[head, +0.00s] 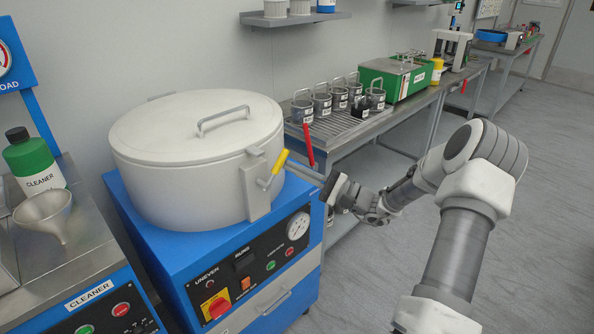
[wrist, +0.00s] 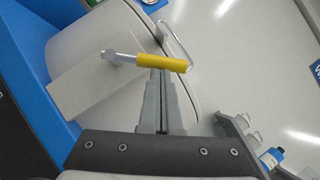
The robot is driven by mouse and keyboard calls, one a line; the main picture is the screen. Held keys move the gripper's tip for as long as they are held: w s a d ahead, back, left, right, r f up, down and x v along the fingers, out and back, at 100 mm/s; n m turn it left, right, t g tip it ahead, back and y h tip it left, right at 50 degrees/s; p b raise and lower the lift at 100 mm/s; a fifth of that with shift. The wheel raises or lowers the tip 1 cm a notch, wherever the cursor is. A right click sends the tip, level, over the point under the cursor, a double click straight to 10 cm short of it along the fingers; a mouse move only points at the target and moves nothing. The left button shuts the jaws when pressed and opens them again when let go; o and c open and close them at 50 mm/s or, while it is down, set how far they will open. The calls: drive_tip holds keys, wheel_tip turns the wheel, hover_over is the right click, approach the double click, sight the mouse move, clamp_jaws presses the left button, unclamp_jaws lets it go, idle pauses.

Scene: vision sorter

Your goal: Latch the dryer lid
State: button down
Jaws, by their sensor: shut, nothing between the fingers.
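The dryer is a white drum (head: 190,188) on a blue cabinet, and its round lid (head: 185,128) lies flat on top with a metal bar handle. A latch plate (head: 256,190) on the drum's right front carries a lever with a yellow grip (head: 279,161). The yellow grip also shows in the wrist view (wrist: 162,61), with the latch plate (wrist: 92,82) left of it. My gripper (head: 291,164) is shut and empty, its fingertips (wrist: 162,72) right at the yellow grip. They appear to touch it, but the contact itself is hard to tell.
The dryer's front panel (head: 255,265) has a gauge and switches. A cleaner bottle (head: 32,160) and funnel (head: 43,215) stand at left. Behind my arm is a bench with several metal pots (head: 340,97), a red handle (head: 308,145) and a green machine (head: 395,78). Floor at right is clear.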

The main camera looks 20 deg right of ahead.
sight(283, 162)
drive_tip(key=shift+s+a+r+n+g+h, duration=0.3)
drive_tip(key=shift+a+r+n+g, duration=0.4)
drive_tip(key=shift+n, duration=0.65)
drive_tip(key=shift+s+a+r+n+g+h, duration=0.15)
drive_tip(key=shift+a+r+n+g+h, duration=0.45)
drive_tip(key=shift+n, duration=0.8)
drive_tip(key=shift+s+a+r+n+g+h, duration=0.15)
drive_tip(key=shift+a+r+n+g, duration=0.35)
drive_tip(key=shift+n+g, duration=0.65)
drive_tip(key=shift+t, duration=0.25)
